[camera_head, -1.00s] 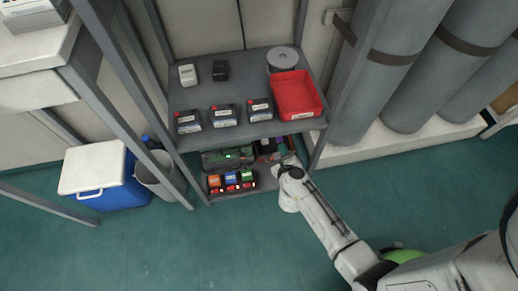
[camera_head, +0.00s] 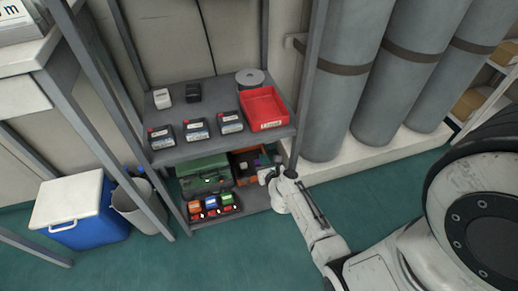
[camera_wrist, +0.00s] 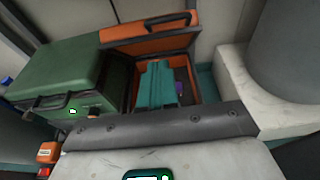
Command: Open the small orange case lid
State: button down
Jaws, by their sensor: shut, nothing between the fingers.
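The small orange case (camera_head: 242,181) sits on the lower shelf, right of a green case. In the wrist view its orange lid (camera_wrist: 150,38), with a black handle, stands raised at the back. The case's inside (camera_wrist: 208,92) shows, with a teal item (camera_wrist: 158,85) and a small purple item (camera_wrist: 180,89) in it. My gripper (camera_head: 265,175) is shut and empty, at the right front of the case in the head view. Its fingertips are small there, and I cannot tell whether they touch the case. They are not clear in the wrist view.
The green case (camera_wrist: 60,75) stands close on the left. Small coloured boxes (camera_head: 211,203) stand in front of it. The upper shelf (camera_head: 220,145) holds batteries and a red bin (camera_head: 265,108). A shelf post and grey cylinders (camera_head: 340,80) are on the right.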

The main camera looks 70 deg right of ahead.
jog(key=w+d, duration=0.2)
jog(key=w+d+r+p, duration=0.1)
jog(key=d, duration=0.1)
jog(key=shift+w+d+r, duration=0.15)
jog(key=shift+w+r, duration=0.05)
jog(key=shift+w, duration=0.15)
jog(key=shift+w+d+r+p, duration=0.7)
jog(key=shift+d+r+p, duration=0.15)
jog(key=shift+r+p, duration=0.15)
